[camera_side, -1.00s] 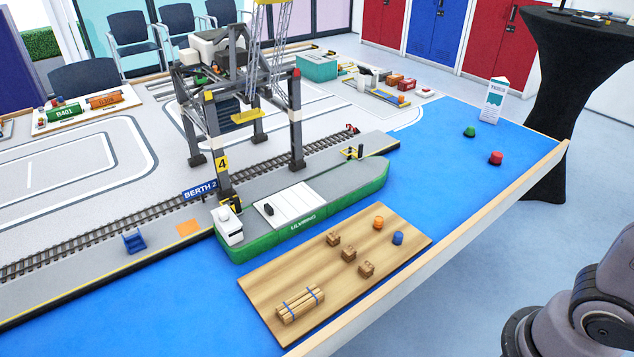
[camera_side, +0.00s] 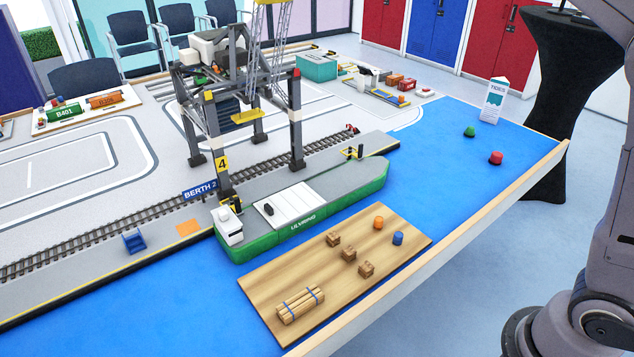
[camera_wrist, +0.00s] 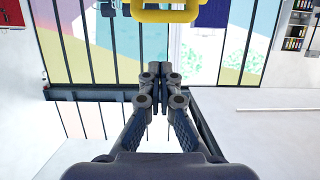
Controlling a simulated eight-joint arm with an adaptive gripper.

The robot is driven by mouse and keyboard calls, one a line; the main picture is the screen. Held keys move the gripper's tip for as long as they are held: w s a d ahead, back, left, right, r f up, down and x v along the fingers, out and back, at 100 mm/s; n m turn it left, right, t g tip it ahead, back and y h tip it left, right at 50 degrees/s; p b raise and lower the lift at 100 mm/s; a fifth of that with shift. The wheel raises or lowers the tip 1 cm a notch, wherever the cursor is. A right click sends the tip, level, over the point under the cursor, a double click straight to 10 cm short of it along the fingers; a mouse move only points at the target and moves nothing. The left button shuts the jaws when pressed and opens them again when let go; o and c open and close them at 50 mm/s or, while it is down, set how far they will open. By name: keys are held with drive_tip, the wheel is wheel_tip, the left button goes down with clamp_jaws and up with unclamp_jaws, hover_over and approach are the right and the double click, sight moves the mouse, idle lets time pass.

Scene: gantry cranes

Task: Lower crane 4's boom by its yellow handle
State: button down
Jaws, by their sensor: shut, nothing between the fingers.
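Crane 4 (camera_side: 211,115) stands astride the rails in the side view, with a yellow "4" plate (camera_side: 222,163) on its near leg. Its lattice boom (camera_side: 282,45) is raised steeply and runs out of the top of the picture. A yellow piece shows at the top edge by the boom; I cannot tell whether it is the handle. In the wrist view a yellow loop-shaped handle (camera_wrist: 165,15) is at the top edge, apart from my gripper in the picture. My gripper (camera_wrist: 160,69) is shut and empty there. It is outside the side view.
A green-hulled ship (camera_side: 308,217) lies beside the quay below the crane. A wooden board (camera_side: 310,262) in front holds crates, barrels and a log bundle. Red and green buoys stand on the blue water at right. A black-draped table (camera_side: 550,110) is behind.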

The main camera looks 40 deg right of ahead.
drive_tip(key=shift+w+f, duration=0.2)
drive_tip(key=shift+w, duration=0.3)
drive_tip(key=shift+s+f, duration=0.1)
drive_tip(key=shift+f, duration=0.1)
drive_tip(key=shift+s+f, duration=0.55)
drive_tip(key=shift+f, duration=0.2)
drive_tip(key=shift+s+f, duration=0.5)
drive_tip(key=shift+f, duration=0.2)
